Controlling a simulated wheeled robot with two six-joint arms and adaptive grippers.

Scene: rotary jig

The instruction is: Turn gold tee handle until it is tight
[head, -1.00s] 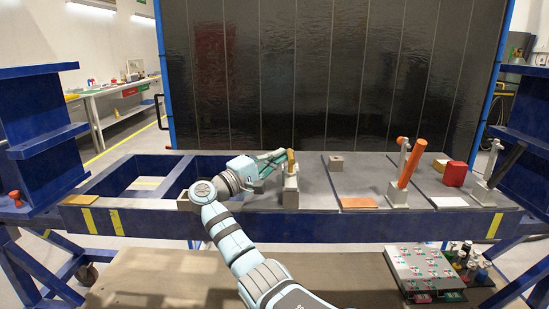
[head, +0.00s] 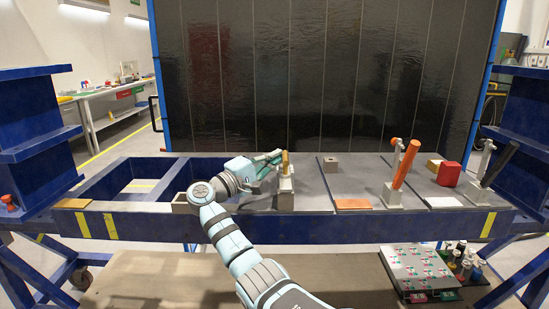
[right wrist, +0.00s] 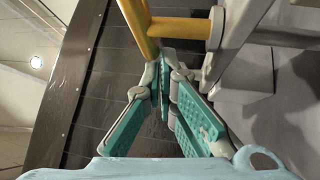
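The gold tee handle (head: 285,162) stands at the top of a grey fixture block (head: 286,199) near the middle of the bench. In the right wrist view its crossbar (right wrist: 138,22) slants down toward the fingertips, and its stem (right wrist: 182,29) runs right into a grey post. My right gripper (head: 277,157) reaches the handle from the left. Its teal-padded fingers (right wrist: 165,73) converge at the lower end of the crossbar, with their tips close together. I cannot tell whether they grip the bar or only sit beside it. My left gripper is not in view.
To the right stand an orange-handled lever (head: 404,163), a red block (head: 449,174) and a black-handled lever (head: 499,165). The blue bench frame (head: 130,158) has open bays at left.

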